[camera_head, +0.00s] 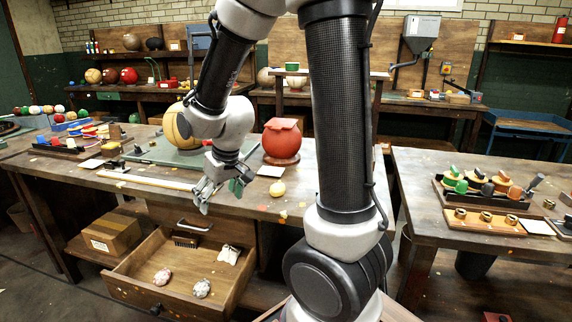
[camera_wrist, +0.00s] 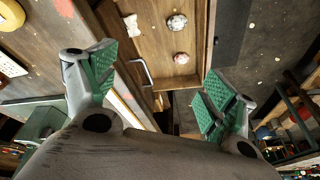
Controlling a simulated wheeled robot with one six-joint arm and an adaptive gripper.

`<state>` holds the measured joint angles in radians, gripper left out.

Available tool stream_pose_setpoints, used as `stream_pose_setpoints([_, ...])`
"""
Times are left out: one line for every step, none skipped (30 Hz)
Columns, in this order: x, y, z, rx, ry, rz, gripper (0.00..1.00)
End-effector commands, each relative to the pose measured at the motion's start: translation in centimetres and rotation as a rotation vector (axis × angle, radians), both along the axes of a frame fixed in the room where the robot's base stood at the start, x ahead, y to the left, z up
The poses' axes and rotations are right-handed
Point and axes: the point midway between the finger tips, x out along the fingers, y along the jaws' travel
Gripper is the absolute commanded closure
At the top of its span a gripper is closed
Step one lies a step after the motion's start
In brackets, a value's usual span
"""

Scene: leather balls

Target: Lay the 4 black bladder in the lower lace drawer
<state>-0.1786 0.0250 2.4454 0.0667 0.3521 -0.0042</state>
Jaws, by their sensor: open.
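My gripper (camera_head: 222,190) is open and empty above the front edge of the wooden workbench. In the wrist view its green-padded fingers (camera_wrist: 160,88) are spread wide with nothing between them. A low wooden drawer (camera_head: 226,293) stands pulled out below and shows in the wrist view too (camera_wrist: 150,45). In it lie two pale speckled wads (camera_head: 163,276) (camera_head: 202,289), a white bundle (camera_head: 229,254) and a dark comb-like thing (camera_head: 186,239) at the back. I cannot clearly make out any black bladder; small dark objects (camera_head: 113,163) on the bench are too small to tell.
A cardboard box (camera_head: 111,234) stands left. Another table (camera_head: 425,190) is at right.

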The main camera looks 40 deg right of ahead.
Motion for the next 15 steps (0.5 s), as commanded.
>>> stream_pose_setpoints([-1.4,-1.1,2.8,0.002,-0.021,-0.015,0.15])
stream_pose_setpoints([-2.4,-1.7,4.2,0.001,-0.026,-0.024,0.15])
stream_pose_setpoints([-4.0,-2.5,5.9,0.000,-0.030,-0.034,0.15])
stream_pose_setpoints([-5.2,-3.1,7.1,-0.001,-0.035,-0.043,0.15])
stream_pose_setpoints([-6.4,-3.6,8.2,-0.003,-0.038,-0.051,0.15])
stream_pose_setpoints([-8.1,-4.3,9.6,-0.006,-0.044,-0.062,0.15])
stream_pose_setpoints([-9.4,-4.8,10.4,-0.009,-0.046,-0.071,0.15])
stream_pose_setpoints([-10.7,-5.2,11.2,-0.012,-0.049,-0.078,0.15])
stream_pose_setpoints([-12.3,-5.8,12.1,-0.015,-0.053,-0.089,0.15])
stream_pose_setpoints([-13.4,-6.1,12.6,-0.018,-0.055,-0.097,0.15])
stream_pose_setpoints([-14.4,-6.4,13.0,-0.021,-0.056,-0.103,0.15])
stream_pose_setpoints([-15.7,-6.7,13.5,-0.024,-0.058,-0.113,0.15])
stream_pose_setpoints([-16.5,-6.9,13.8,-0.026,-0.059,-0.118,0.15])
stream_pose_setpoints([-17.2,-7.1,14.0,-0.028,-0.060,-0.121,0.15])
stream_pose_setpoints([-17.9,-7.2,14.2,-0.030,-0.060,-0.126,0.15])
